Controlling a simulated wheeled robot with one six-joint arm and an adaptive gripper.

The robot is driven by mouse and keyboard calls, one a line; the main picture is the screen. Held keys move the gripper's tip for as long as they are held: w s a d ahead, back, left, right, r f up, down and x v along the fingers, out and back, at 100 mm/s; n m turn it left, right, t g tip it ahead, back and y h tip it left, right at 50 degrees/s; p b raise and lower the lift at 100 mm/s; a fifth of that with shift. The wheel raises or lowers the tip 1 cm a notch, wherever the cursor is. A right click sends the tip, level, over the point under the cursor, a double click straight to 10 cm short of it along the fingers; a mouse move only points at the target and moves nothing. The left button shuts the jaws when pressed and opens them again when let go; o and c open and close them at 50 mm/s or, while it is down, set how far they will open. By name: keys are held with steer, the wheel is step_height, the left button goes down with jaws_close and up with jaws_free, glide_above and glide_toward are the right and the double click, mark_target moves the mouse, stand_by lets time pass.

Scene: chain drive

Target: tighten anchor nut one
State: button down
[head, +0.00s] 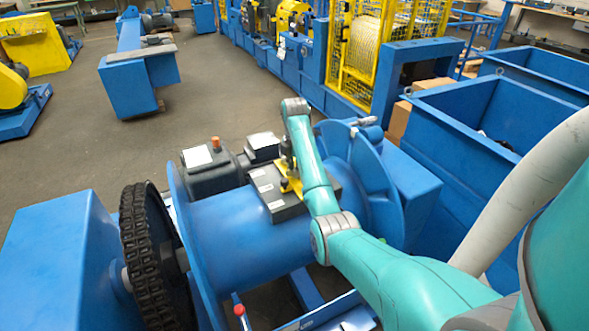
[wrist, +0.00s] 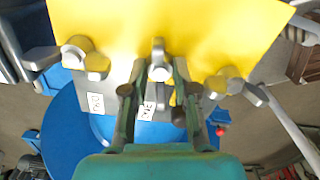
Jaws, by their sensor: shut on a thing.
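My gripper (wrist: 160,76) points away from the camera in the wrist view, its two fingers closed in around a small grey nut-like piece (wrist: 159,62). The piece stands in front of a bright yellow plate (wrist: 205,28). Yellow and grey round fittings sit left (wrist: 84,56) and right (wrist: 225,82) of my fingers. Whether the piece is anchor nut one cannot be read. In the head view my gripper (head: 287,160) is small and dark, low over a dark box with a yellow bracket (head: 291,185) by the blue drum. My arm partly hides this spot.
The blue drum (head: 235,240) lies below my arm, with a black chain wheel (head: 150,255) at its left. White labels (wrist: 96,103) show below the plate. A motor (head: 212,168) stands behind the drum. Blue bins (head: 480,110) are at the right; open floor (head: 215,105) lies beyond.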

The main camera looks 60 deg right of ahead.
steer(key=m, duration=0.4)
steer(key=shift+r+m, duration=0.1)
steer(key=shift+m, duration=0.2)
steer(key=m, duration=1)
steer(key=shift+d+m, duration=0.1)
steer(key=shift+m, duration=0.3)
steer(key=m, duration=0.4)
steer(key=shift+m, duration=0.3)
steer(key=m, duration=0.4)
steer(key=shift+m, duration=0.3)
steer(key=m, duration=0.9)
steer(key=shift+m, duration=0.4)
steer(key=m, duration=0.4)
steer(key=shift+m, duration=0.3)
